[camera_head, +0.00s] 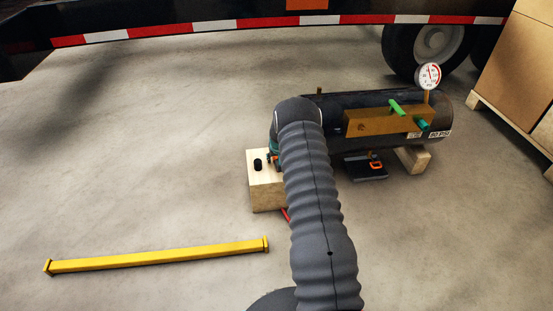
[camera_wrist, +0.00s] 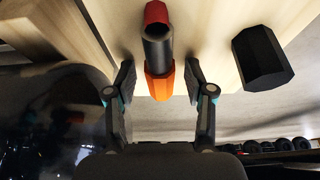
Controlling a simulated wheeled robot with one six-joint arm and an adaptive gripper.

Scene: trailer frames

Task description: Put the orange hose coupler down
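The orange hose coupler (camera_wrist: 160,84) is in the wrist view, on the end of a dark tube (camera_wrist: 158,47) with a red end piece (camera_wrist: 156,13). It lies in front of the pale wooden block (camera_wrist: 205,40); I cannot tell whether it touches it. My gripper (camera_wrist: 159,82) is open around the coupler, with a finger on each side and a visible gap between each finger and the coupler. In the head view my arm hides most of the gripper; the wooden block (camera_head: 265,190) shows just left of the arm.
A black knob (camera_wrist: 262,58) sits on the block, right of the gripper. A dark tank (camera_head: 380,105) with a gauge (camera_head: 429,76) lies behind my arm. A yellow bar (camera_head: 160,256) lies on the floor at left. Cardboard boxes (camera_head: 515,70) stand at right. The left floor is otherwise clear.

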